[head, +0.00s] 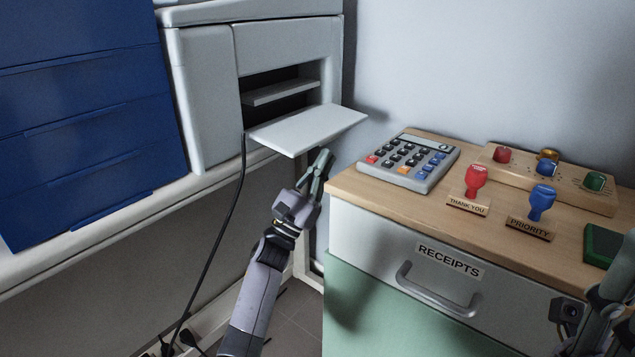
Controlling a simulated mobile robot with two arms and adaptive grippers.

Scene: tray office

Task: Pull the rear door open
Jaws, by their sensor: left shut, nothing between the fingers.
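A pale grey machine (205,100), which looks like a printer, stands on a white shelf. A flat white door panel (305,130) stands out from the machine, folded down below a dark opening. I take this panel to be the rear door. My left gripper (323,160) is shut and empty, with its fingertips just below the panel's right part. I cannot tell whether they touch it. Part of my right gripper (610,300) shows at the lower right edge, and its fingers are not clear.
A cabinet with a "RECEIPTS" drawer (440,280) stands on the right. Its wooden top holds a calculator (408,160), a red stamp (474,182), a blue stamp (541,203) and a stamp rack (500,177). Blue drawers (80,110) stand left. A black cable (238,190) hangs beside my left arm.

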